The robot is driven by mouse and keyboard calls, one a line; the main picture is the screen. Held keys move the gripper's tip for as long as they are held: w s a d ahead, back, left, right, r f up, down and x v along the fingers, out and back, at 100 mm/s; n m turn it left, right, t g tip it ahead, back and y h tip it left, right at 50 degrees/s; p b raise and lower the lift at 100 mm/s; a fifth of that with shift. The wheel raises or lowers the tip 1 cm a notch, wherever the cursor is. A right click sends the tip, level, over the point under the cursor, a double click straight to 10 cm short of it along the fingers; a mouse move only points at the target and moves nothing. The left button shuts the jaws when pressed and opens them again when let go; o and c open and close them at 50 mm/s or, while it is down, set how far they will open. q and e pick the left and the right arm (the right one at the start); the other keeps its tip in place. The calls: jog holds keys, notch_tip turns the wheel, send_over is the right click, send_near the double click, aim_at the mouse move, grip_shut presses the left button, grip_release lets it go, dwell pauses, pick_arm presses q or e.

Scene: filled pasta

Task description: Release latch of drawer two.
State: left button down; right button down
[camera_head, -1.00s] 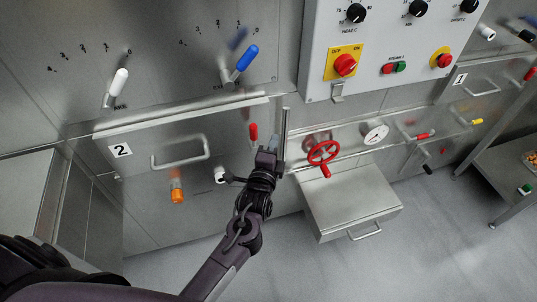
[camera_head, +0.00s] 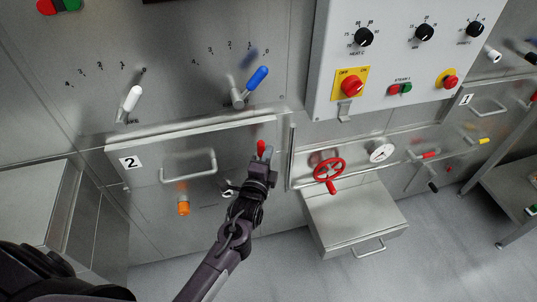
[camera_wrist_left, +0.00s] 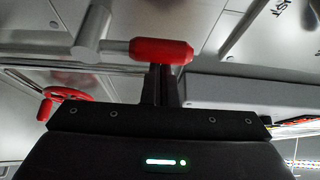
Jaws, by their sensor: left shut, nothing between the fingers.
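Drawer two is the steel front with the "2" label (camera_head: 131,162) and a bar handle (camera_head: 188,168) at the left of the head view. A red-gripped latch lever (camera_head: 261,147) sits at the drawer's right side. In the left wrist view the red grip (camera_wrist_left: 161,51) lies crosswise on a metal stem, right at my fingertips. My left gripper (camera_head: 264,158) is shut with nothing between its fingers. Its tips are just below the red grip; whether they touch it I cannot tell. My right gripper is not in view.
An orange knob (camera_head: 183,206) hangs below the drawer handle. White (camera_head: 131,99) and blue (camera_head: 257,78) levers stand above. The floor in front is clear.

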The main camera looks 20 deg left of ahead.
pick_arm(q)
jog(key=shift+s+a+n+t+b, duration=0.25)
jog(key=shift+a+n+t+b, duration=0.15)
jog(key=shift+n, duration=0.2)
jog(key=s+a+n+t+y+b, duration=0.1)
jog(key=n+b, duration=0.1)
jog(key=n, duration=0.1)
jog(key=s+a+f+n+t+y+b, duration=0.1)
jog(key=n+b, duration=0.1)
jog(key=a+n+t+y+b, duration=0.1)
jog(key=a+n, duration=0.1)
jog(key=n, duration=0.1)
jog(key=shift+s+f+n+y+b, duration=0.3)
jog(key=shift+s+f+b, duration=0.05)
jog(key=shift+s+b, duration=0.05)
jog(key=shift+a, duration=0.1)
dwell(0.6)
